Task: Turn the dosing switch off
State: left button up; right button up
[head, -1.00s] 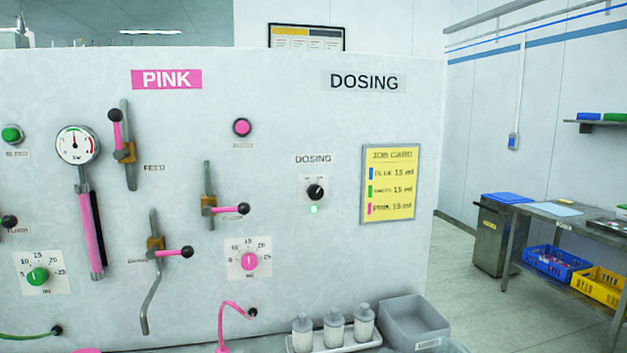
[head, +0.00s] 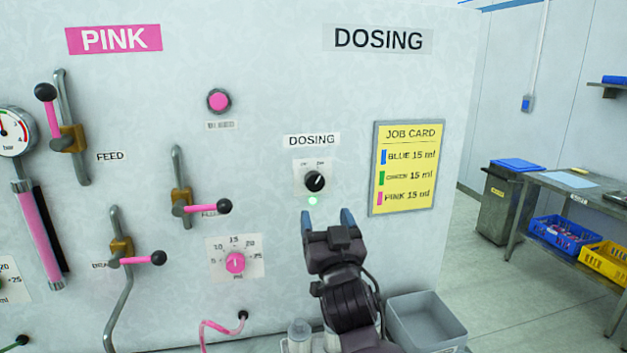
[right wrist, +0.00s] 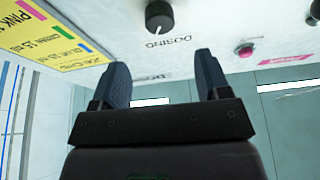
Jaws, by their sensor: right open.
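The dosing switch (head: 315,181) is a black rotary knob on a white plate under the DOSING label (head: 312,140). A small green lamp (head: 312,201) glows just below it. My right gripper (head: 327,217) is open and empty, just below the knob and lamp in the head view, with its fingers pointing at the panel. In the right wrist view the knob (right wrist: 159,16) shows at the top, beyond the blue fingertips and apart from them. My left gripper is out of view.
The yellow job card (head: 406,167) hangs right of the knob. A pink dial (head: 235,262), a pink button (head: 219,101) and levers with black balls (head: 223,206) are on the left. A grey bin (head: 425,320) and bottles (head: 300,335) stand below.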

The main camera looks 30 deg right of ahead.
aim_at(316, 183)
jog(key=p+x, duration=0.2)
jog(key=x, duration=0.6)
jog(key=shift+w+r, duration=0.2)
jog(key=shift+w, duration=0.1)
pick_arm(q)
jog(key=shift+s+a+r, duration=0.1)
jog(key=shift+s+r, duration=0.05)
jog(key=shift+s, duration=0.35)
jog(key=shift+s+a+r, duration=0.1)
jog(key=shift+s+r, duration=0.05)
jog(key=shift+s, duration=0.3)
pick_arm(e)
jog(key=shift+w+d+r, duration=0.15)
jog(key=shift+w+d, duration=0.1)
jog(key=shift+w, duration=0.3)
jog(key=shift+c, duration=0.2)
jog(key=c, duration=0.9)
